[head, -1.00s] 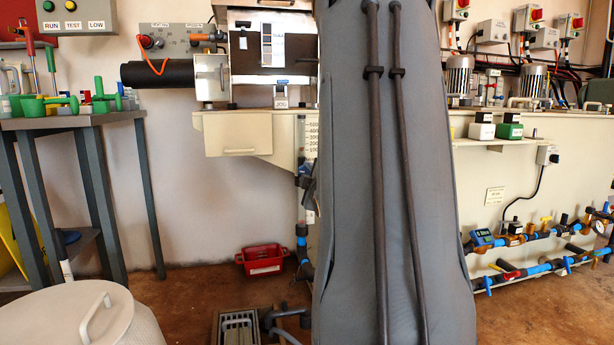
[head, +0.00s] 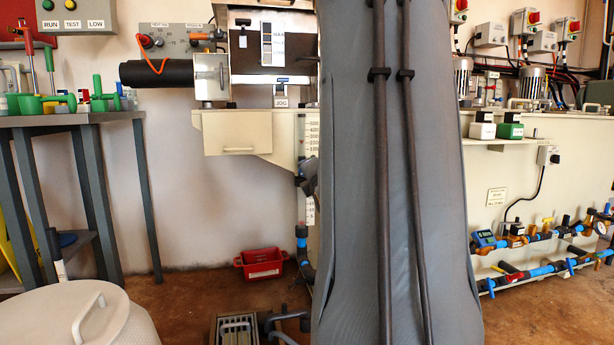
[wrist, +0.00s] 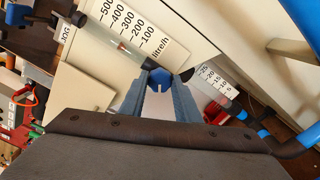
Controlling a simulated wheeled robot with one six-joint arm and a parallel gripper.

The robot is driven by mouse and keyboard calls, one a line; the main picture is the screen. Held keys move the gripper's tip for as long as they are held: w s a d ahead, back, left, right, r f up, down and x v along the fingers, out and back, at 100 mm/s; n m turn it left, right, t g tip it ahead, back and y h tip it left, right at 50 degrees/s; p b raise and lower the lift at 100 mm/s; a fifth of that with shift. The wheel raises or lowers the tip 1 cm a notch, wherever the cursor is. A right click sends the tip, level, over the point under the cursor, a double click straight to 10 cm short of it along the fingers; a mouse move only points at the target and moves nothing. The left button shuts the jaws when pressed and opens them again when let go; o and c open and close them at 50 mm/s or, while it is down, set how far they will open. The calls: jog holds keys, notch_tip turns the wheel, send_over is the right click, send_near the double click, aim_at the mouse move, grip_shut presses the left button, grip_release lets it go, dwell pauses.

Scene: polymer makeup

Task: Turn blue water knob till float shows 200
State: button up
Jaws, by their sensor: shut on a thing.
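The blue water knob (wrist: 160,78) shows in the wrist view, between the fingertips of my gripper (wrist: 160,84). The two blue-grey fingers are shut on it, one on each side. Just above it is the clear flow tube (wrist: 125,46), running up to the left beside a litre/h scale (wrist: 136,27) marked 100 to 500. The float's exact height against the scale is too small to read. In the head view part of the scale (head: 312,130) shows left of my grey arm.
A second scale (wrist: 216,81) lies right of the knob, near blue pipe (wrist: 262,133). In the head view a red bin (head: 261,263) is on the floor, a table (head: 70,121) with green items stands left, and blue pipes with valves (head: 540,235) run right.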

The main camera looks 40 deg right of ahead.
jog(key=shift+n, duration=0.3)
jog(key=o, duration=1)
jog(key=shift+o, duration=0.2)
jog(key=shift+s+a, duration=0.1)
jog(key=p+v, duration=0.3)
jog(key=v, duration=0.4)
jog(key=shift+s+a, duration=0.15)
jog(key=shift+s, duration=0.1)
